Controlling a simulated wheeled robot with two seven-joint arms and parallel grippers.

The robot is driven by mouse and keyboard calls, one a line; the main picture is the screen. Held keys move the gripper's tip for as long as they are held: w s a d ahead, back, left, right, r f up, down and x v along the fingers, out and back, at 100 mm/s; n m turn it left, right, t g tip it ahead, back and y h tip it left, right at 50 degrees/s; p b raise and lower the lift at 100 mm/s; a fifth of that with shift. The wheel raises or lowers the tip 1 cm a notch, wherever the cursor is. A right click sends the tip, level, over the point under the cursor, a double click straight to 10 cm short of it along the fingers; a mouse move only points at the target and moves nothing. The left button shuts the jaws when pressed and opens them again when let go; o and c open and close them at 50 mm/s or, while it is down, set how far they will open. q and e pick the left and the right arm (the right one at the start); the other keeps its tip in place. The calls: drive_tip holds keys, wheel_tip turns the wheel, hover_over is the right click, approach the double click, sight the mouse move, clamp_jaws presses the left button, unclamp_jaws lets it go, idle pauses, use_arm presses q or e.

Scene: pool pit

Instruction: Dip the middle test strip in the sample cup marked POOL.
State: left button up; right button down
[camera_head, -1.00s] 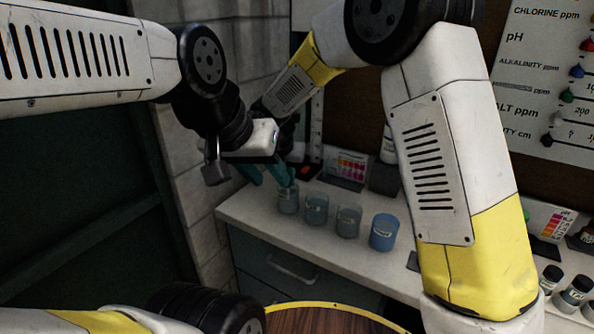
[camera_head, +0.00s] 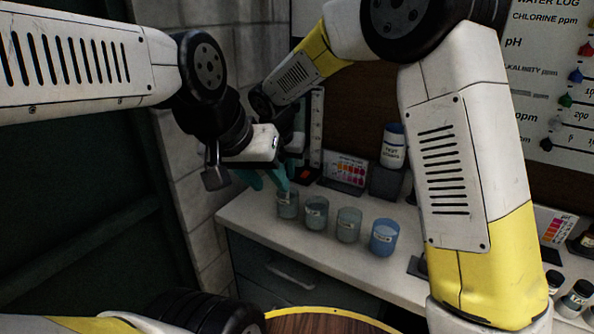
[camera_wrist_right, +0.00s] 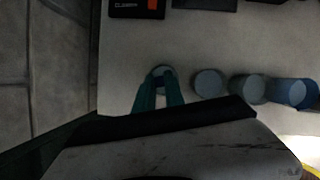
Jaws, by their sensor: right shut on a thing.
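Several small translucent cups with pale labels stand in a row on the white counter. They are a leftmost cup (camera_head: 288,207), a second cup (camera_head: 315,213), a third cup (camera_head: 348,226) and a bluer right cup (camera_head: 383,238). I cannot read their labels. My right gripper (camera_head: 270,180) has teal fingers pointing down at the leftmost cup. In the right wrist view its fingertips (camera_wrist_right: 161,88) are close together at that cup's near rim (camera_wrist_right: 162,70). They are shut on a thin thing, apparently a test strip, mostly hidden. I cannot tell whether it touches liquid.
The counter (camera_head: 300,245) is clear in front of the cups. A colour chart card (camera_head: 346,168) and a labelled bottle (camera_head: 393,147) stand behind them. A brick wall (camera_head: 200,215) is close on the left. Small dark-capped bottles (camera_head: 575,298) stand at right.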

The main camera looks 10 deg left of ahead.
drive_tip(key=shift+r, duration=3.25)
